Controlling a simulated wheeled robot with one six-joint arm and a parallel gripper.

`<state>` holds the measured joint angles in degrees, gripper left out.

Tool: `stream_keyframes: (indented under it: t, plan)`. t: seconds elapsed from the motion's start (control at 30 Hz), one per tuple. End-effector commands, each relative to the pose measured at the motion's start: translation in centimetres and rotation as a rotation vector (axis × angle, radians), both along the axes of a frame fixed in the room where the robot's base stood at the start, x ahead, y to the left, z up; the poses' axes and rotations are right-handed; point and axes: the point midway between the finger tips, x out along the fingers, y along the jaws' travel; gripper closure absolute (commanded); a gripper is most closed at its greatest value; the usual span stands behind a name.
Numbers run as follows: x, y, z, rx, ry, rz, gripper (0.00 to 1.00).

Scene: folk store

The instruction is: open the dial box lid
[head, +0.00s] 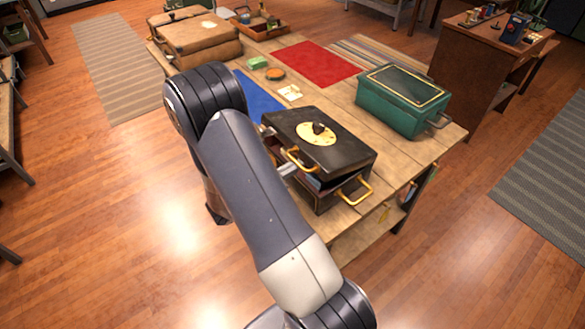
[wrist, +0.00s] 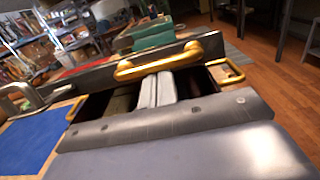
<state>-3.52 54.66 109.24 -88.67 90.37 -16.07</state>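The dial box (head: 325,200) is a black box with gold handles on the wooden table. The lid is raised and tilted, with a gap showing the inside. In the wrist view the gold lid handle (wrist: 170,58) is on the lid's near edge. My gripper (head: 287,168) is at this edge; its pale fingers (wrist: 157,88) appear close together below the handle, reaching under the lid. I see nothing held between them. My arm hides part of the box's left side.
A green box (head: 402,100) stands right of the dial box. A blue mat (head: 258,95), a red mat (head: 315,64) and a small green block (head: 258,62) lie behind. A brown suitcase (head: 198,40) is at the far left. Floor in front is clear.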

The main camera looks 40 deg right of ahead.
Motion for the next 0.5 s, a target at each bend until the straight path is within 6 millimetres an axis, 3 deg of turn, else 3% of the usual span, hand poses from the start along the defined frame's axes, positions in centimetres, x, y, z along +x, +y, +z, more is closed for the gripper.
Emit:
stream_keyframes:
  t: [0.13, 0.5]
  plan:
    - [-0.01, -0.24, 1.26, -0.001, 0.000, -0.001, 1.00]
    - [0.01, -0.30, 1.34, -0.001, 0.000, 0.000, 1.00]
